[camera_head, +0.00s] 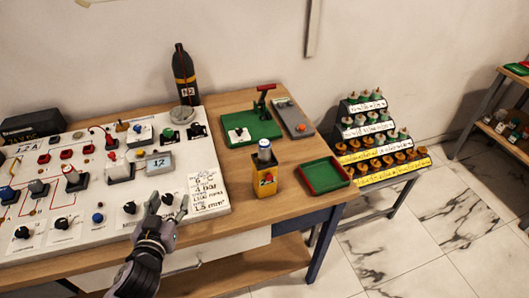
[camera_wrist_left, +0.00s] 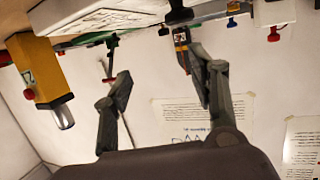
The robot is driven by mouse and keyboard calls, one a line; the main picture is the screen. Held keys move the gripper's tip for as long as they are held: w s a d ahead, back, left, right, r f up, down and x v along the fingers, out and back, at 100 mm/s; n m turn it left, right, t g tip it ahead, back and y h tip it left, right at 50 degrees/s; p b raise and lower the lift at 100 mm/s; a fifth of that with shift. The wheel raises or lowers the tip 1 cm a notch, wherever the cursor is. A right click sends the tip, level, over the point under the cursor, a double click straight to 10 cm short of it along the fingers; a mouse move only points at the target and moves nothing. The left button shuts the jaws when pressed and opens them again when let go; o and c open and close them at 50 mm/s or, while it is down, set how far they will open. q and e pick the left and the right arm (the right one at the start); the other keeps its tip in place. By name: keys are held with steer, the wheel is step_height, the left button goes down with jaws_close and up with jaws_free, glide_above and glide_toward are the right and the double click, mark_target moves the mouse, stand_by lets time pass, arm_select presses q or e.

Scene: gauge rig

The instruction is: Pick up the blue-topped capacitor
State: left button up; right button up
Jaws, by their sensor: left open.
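The blue-topped capacitor (camera_head: 265,150) is a short silvery cylinder with a blue top. It stands upright in the top of a yellow block (camera_head: 266,184) on the wooden table, right of the white panel. In the left wrist view the picture is upside down; the capacitor (camera_wrist_left: 63,116) sticks out of the yellow block (camera_wrist_left: 36,68) at the left edge. My left gripper (camera_head: 167,207) is open and empty over the panel's front edge, left of the block and apart from it. Its two fingers also show in the left wrist view (camera_wrist_left: 160,68). My right gripper is in neither view.
The white panel (camera_head: 95,225) with several knobs and switches fills the table's left. A green board with a lever (camera_head: 252,130) stands behind the block, and a green tray with a red rim (camera_head: 325,177) lies to its right. A stepped rack (camera_head: 380,140) stands beyond the table.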

arm_select(q)
steer(key=w+d+r+m+t+h, duration=0.3)
steer(key=d+r+m+h, duration=0.15)
steer(key=r+h, duration=0.2)
steer(key=m+g+h, duration=0.5)
steer(key=g+h, duration=0.1)
steer(key=h, duration=0.1)
glide_toward(259, 153)
steer(key=shift+h, duration=0.25)
steer(key=shift+p+x, duration=0.95)
steer(key=shift+x, duration=5.1)
steer(key=shift+a+f, duration=0.1)
steer(key=shift+c, duration=0.6)
steer(key=c, duration=1.1)
jaws_close()
